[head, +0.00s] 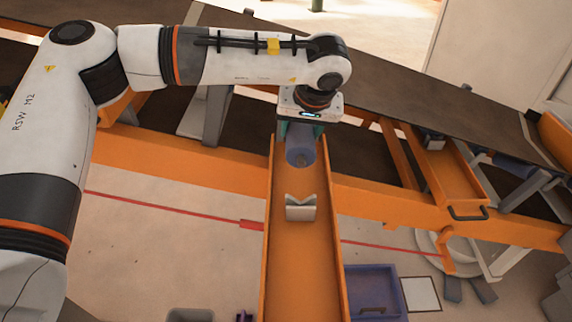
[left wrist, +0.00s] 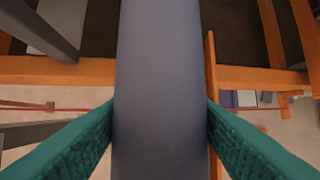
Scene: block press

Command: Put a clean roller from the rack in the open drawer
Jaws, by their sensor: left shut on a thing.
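My left gripper (head: 302,132) comes in from the left, pointing down at the far end of the open orange drawer (head: 304,262). It is shut on a blue-grey roller (head: 300,152), whose end faces the head camera. In the left wrist view the roller (left wrist: 160,95) runs through the middle, between the two teal fingers (left wrist: 160,135). A light grey V-shaped cradle (head: 301,208) stands in the drawer, nearer than the roller. Whether the roller touches the drawer is hard to tell. My right gripper is not in view.
An orange beam (head: 180,162) crosses behind the drawer, below a dark conveyor belt (head: 400,80). Another orange tray with a handle (head: 445,178) is at the right. A purple crate (head: 372,290) and a grey bin (head: 190,315) are on the floor.

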